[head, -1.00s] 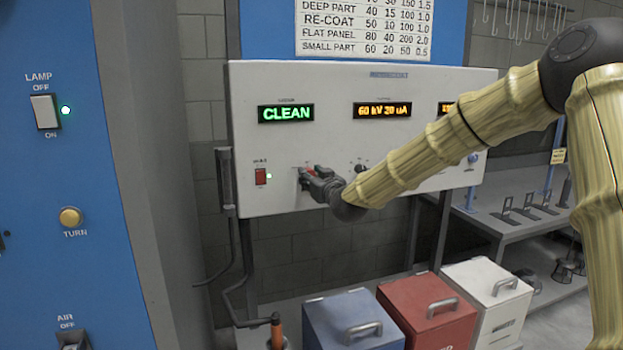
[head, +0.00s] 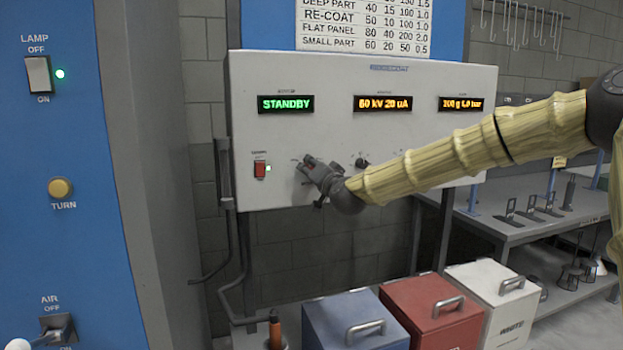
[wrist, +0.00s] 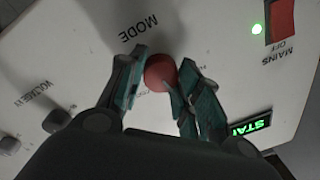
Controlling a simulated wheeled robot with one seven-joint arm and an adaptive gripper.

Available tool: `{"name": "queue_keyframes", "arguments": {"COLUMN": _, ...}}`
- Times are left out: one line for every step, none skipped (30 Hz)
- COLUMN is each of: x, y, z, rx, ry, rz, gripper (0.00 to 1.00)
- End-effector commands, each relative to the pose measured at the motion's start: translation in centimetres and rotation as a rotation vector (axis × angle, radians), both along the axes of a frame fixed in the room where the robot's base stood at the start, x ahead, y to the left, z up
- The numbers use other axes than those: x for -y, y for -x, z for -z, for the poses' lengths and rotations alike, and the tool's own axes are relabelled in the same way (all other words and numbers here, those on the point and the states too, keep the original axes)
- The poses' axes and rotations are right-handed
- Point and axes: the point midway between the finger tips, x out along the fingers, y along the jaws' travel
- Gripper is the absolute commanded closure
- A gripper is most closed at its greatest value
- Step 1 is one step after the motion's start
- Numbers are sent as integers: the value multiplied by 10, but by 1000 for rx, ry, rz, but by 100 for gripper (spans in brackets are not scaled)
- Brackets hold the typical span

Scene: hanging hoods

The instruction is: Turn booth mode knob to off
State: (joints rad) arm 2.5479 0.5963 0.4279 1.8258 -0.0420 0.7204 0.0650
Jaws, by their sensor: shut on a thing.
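The booth mode knob (wrist: 160,72) is red and round, on the white panel under the word MODE in the wrist view. My gripper (wrist: 156,76) is shut on it, with one finger on either side. In the head view my gripper (head: 306,167) is at the panel's lower left and hides the knob. The green display (head: 286,104) above reads STANDBY. The knob's pointer and most of the position labels around it are hidden or too dark to read.
A red mains switch (head: 260,169) with a green light is left of my gripper. A dark knob (head: 362,163) is to its right. Blue (head: 330,308), red (head: 405,285) and white (head: 470,275) lidded bins stand below the panel. A blue cabinet (head: 95,250) fills the left.

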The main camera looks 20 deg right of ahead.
Motion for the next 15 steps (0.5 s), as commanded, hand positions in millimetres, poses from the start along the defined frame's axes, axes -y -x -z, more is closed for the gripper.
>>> {"name": "queue_keyframes", "arguments": {"x": 2, "y": 0, "z": 2, "rx": 2, "ry": -35, "rz": 3, "gripper": 90}}
{"name": "queue_keyframes", "arguments": {"x": 2, "y": 0, "z": 2, "rx": 2, "ry": -54, "rz": 3, "gripper": 90}}
{"name": "queue_keyframes", "arguments": {"x": 2, "y": 0, "z": 2, "rx": 0, "ry": -79, "rz": 3, "gripper": 90}}
{"name": "queue_keyframes", "arguments": {"x": 2, "y": 0, "z": 2, "rx": -1, "ry": -96, "rz": 3, "gripper": 90}}
{"name": "queue_keyframes", "arguments": {"x": 2, "y": -1, "z": 2, "rx": -1, "ry": -113, "rz": 3, "gripper": 90}}
{"name": "queue_keyframes", "arguments": {"x": 2, "y": -1, "z": 1, "rx": -2, "ry": -133, "rz": 3, "gripper": 90}}
{"name": "queue_keyframes", "arguments": {"x": 2, "y": 0, "z": 1, "rx": -2, "ry": -147, "rz": 3, "gripper": 90}}
{"name": "queue_keyframes", "arguments": {"x": 2, "y": 0, "z": 1, "rx": -2, "ry": -159, "rz": 3, "gripper": 90}}
{"name": "queue_keyframes", "arguments": {"x": 2, "y": -1, "z": 1, "rx": -3, "ry": -175, "rz": 3, "gripper": 90}}
{"name": "queue_keyframes", "arguments": {"x": 2, "y": -1, "z": 1, "rx": -4, "ry": -185, "rz": 3, "gripper": 90}}
{"name": "queue_keyframes", "arguments": {"x": 2, "y": -1, "z": 1, "rx": -4, "ry": -193, "rz": 4, "gripper": 90}}
{"name": "queue_keyframes", "arguments": {"x": 2, "y": -1, "z": 1, "rx": -4, "ry": -203, "rz": 4, "gripper": 90}}
{"name": "queue_keyframes", "arguments": {"x": 2, "y": -1, "z": 1, "rx": -5, "ry": -210, "rz": 4, "gripper": 90}}
{"name": "queue_keyframes", "arguments": {"x": 2, "y": -1, "z": 1, "rx": -5, "ry": -216, "rz": 4, "gripper": 90}}
{"name": "queue_keyframes", "arguments": {"x": 2, "y": 0, "z": 0, "rx": -5, "ry": -222, "rz": 4, "gripper": 90}}
